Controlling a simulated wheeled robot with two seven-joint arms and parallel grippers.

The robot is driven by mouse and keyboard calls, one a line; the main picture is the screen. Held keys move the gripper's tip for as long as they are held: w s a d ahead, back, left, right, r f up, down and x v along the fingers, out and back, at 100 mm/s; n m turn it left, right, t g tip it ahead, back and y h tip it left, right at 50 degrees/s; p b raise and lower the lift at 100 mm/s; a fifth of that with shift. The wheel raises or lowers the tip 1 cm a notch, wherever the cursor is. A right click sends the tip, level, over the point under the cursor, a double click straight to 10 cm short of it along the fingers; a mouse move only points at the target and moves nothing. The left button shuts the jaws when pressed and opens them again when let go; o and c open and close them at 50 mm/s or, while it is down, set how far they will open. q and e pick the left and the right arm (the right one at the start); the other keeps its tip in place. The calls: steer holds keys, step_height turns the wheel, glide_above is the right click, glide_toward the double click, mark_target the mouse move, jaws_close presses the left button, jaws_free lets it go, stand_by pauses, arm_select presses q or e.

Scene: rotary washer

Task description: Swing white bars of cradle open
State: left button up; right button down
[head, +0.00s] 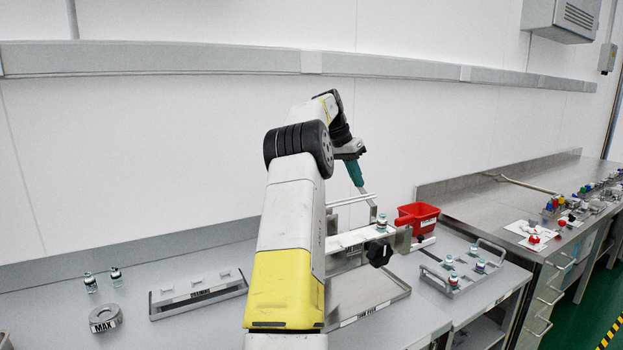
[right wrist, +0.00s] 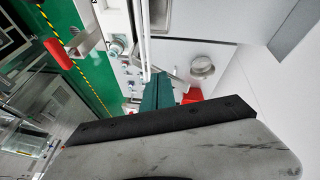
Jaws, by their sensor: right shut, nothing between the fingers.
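The cradle is a metal frame with a black knob (head: 379,254), standing over a metal tray (head: 372,302) on the bench. A thin white bar (head: 350,200) and a wider pale bar (head: 352,238) belong to it; my right arm hides their left ends. Thin parallel white bars (right wrist: 146,40) also show in the right wrist view. My right gripper (head: 361,186), with green fingers, is shut and empty, pointing down close to the thin bar. In the right wrist view its fingertips (right wrist: 157,76) appear near the bars' ends; contact cannot be told. My left gripper is out of view.
A carrier with small bottles (head: 462,270) is on the right. A labelled rack (head: 198,297), a MAX ring (head: 105,318) and small bottles (head: 90,282) are on the left. Free room is above the bench.

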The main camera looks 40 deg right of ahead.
steer(key=v, duration=0.7)
steer(key=shift+a+r, duration=0.15)
steer(key=shift+r, duration=0.15)
stand_by(0.7)
